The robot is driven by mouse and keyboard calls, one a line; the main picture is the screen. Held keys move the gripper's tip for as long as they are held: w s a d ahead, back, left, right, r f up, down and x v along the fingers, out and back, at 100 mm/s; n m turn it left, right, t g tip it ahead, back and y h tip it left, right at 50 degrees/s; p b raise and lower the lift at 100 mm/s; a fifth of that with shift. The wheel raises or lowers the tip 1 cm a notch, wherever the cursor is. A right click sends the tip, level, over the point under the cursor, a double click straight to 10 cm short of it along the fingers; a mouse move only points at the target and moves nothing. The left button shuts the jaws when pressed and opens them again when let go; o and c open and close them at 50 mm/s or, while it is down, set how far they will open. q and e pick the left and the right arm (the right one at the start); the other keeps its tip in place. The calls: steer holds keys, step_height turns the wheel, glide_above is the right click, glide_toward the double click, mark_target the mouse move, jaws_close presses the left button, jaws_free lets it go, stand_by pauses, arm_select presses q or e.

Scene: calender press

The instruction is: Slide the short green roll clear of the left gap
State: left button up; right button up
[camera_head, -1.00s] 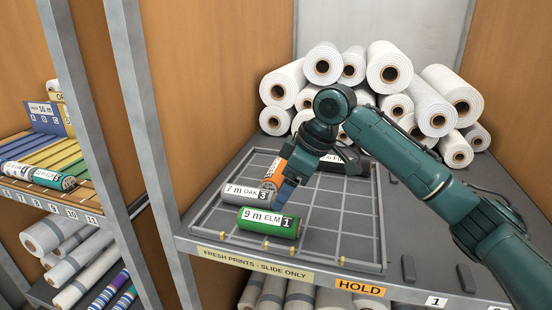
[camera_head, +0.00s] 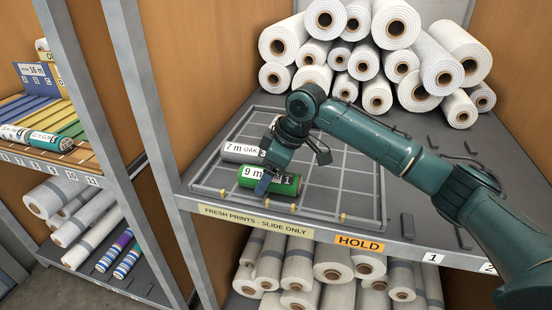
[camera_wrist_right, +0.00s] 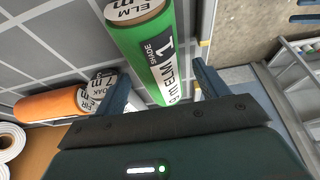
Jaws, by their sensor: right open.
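The short green roll (camera_head: 288,186), labelled "9 m ELM 1", lies on the shelf's grid frame near its front left. In the right wrist view the green roll (camera_wrist_right: 140,45) runs between the two fingers. My right gripper (camera_head: 264,184) is open at the green roll and covers part of its label. In the wrist view the right gripper (camera_wrist_right: 160,72) has one finger on each side of the roll. I cannot tell whether either finger touches it. A grey roll (camera_head: 232,149), labelled "7 m OAK", lies just behind the green one. My left gripper is not in view.
An orange roll (camera_wrist_right: 45,106) shows in the wrist view, beyond the left finger. White rolls (camera_head: 365,60) are stacked at the back. The frame's right cells (camera_head: 350,190) are clear. Small yellow stops (camera_head: 342,217) stand along its front edge, above a "HOLD" sign (camera_head: 360,243).

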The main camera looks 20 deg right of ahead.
mark_target(300, 184)
steer(key=shift+w+a+f, duration=0.1)
steer(key=shift+a+f, duration=0.05)
steer(key=shift+f, duration=0.25)
steer(key=shift+c, duration=0.2)
steer(key=c, duration=1.1)
steer(key=shift+o, duration=0.2)
steer(key=shift+s+d+r, duration=0.1)
steer(key=shift+s+d, duration=0.65)
steer(key=shift+d, duration=0.35)
steer(key=shift+s+d, duration=0.75)
steer(key=shift+d, duration=0.4)
steer(key=shift+s+d+r, duration=0.1)
steer(key=shift+s+d, duration=0.65)
steer(key=shift+d, duration=0.35)
steer(key=o, duration=1.1)
